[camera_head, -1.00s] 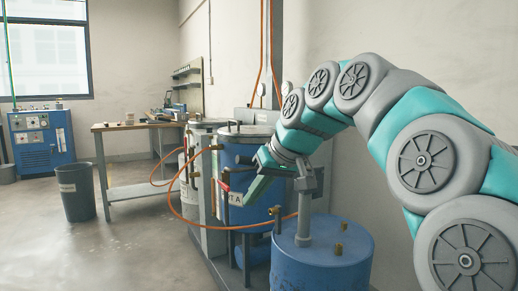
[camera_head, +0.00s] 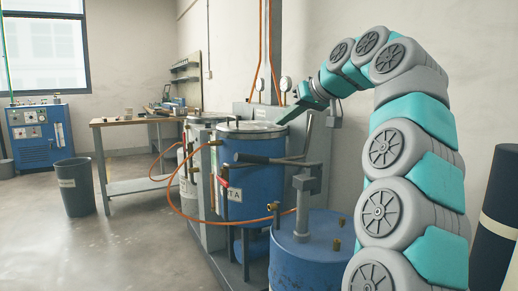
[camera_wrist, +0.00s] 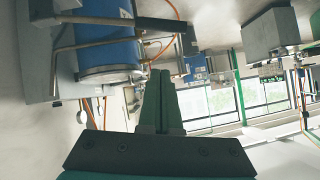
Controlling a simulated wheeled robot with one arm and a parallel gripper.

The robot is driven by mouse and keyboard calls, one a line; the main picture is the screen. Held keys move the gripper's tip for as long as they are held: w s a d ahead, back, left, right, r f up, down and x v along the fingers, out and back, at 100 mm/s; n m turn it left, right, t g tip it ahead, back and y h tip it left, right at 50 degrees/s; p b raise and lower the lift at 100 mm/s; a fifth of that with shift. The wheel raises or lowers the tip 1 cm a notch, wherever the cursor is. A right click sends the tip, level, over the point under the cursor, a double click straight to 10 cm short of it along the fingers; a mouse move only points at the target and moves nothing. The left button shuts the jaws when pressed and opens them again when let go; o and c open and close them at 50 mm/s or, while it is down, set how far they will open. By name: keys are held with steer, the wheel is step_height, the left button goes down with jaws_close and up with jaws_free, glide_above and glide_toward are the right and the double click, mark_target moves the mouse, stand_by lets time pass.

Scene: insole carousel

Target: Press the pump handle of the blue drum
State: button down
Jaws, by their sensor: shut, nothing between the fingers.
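The blue drum (camera_head: 300,262) stands at the bottom middle of the head view, partly hidden by my arm at its right. A grey pump post (camera_head: 303,210) rises from its lid. The pump handle (camera_head: 265,160) is a dark bar running left from the post's top, roughly level, with a black grip at its left end. My gripper (camera_head: 283,120) is shut and empty, above the handle and apart from it, its teal fingers pointing down and left. In the wrist view the closed fingers (camera_wrist: 159,75) point away from the camera, with nothing held.
A larger blue tank (camera_head: 252,185) with a metal lid stands just behind the drum, close below my fingertips. An orange hose (camera_head: 185,212) loops at its left. Gauges and pipes line the wall behind.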

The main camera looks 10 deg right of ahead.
steer(key=s+f+x, duration=0.1)
steer(key=f+x, duration=0.1)
steer(key=x, duration=1.1)
steer(key=shift+s, duration=0.35)
steer(key=shift+f, duration=0.15)
